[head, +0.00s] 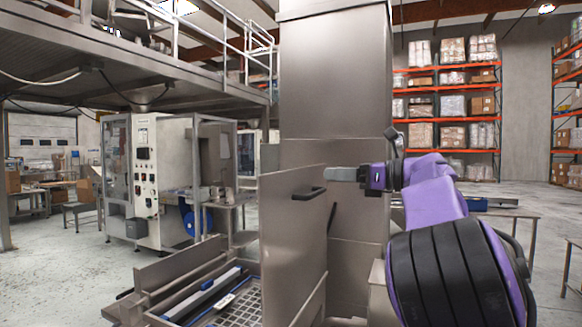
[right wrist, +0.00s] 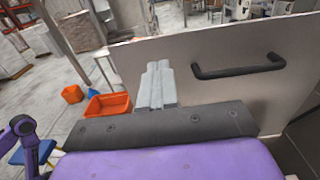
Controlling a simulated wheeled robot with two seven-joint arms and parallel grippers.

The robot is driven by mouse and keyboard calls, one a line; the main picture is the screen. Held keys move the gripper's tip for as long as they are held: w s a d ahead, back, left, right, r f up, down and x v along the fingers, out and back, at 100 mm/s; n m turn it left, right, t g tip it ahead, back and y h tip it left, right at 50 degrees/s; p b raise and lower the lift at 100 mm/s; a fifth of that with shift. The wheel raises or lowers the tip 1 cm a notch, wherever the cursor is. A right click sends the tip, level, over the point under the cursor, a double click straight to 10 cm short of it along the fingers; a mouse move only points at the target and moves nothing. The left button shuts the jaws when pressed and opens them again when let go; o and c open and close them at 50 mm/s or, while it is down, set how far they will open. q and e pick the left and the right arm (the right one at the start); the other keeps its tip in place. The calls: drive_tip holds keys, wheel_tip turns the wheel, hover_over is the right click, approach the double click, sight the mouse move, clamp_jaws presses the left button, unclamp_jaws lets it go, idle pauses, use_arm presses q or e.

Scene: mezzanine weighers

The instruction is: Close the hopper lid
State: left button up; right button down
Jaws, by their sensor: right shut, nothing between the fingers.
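The hopper lid (head: 285,245) is a flat grey steel panel standing upright, open, with a black bar handle (head: 309,193) near its top. In the right wrist view the lid (right wrist: 190,50) fills the upper right, its handle (right wrist: 238,67) right of my fingers. The hopper opening (head: 240,308) shows a grate left of the lid's base. My right gripper (head: 331,174) is shut and empty, just right of the handle near the lid's upper edge. Its grey fingers also show in the right wrist view (right wrist: 158,66). I cannot tell whether they touch the lid. My left gripper is out of view.
A tall steel column (head: 335,75) rises behind the lid. A control cabinet (head: 150,170) stands back left under the mezzanine. Orange bins (right wrist: 108,105) sit on the floor in the right wrist view. Pallet racks (head: 450,122) stand far back right; open floor lies before them.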

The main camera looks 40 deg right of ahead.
sight(282, 173)
drive_tip(key=p+x, duration=0.7)
drive_tip(key=x, duration=0.3)
drive_tip(key=shift+w+a, duration=0.15)
drive_tip(key=shift+w, duration=0.1)
drive_tip(key=shift+w, duration=0.1)
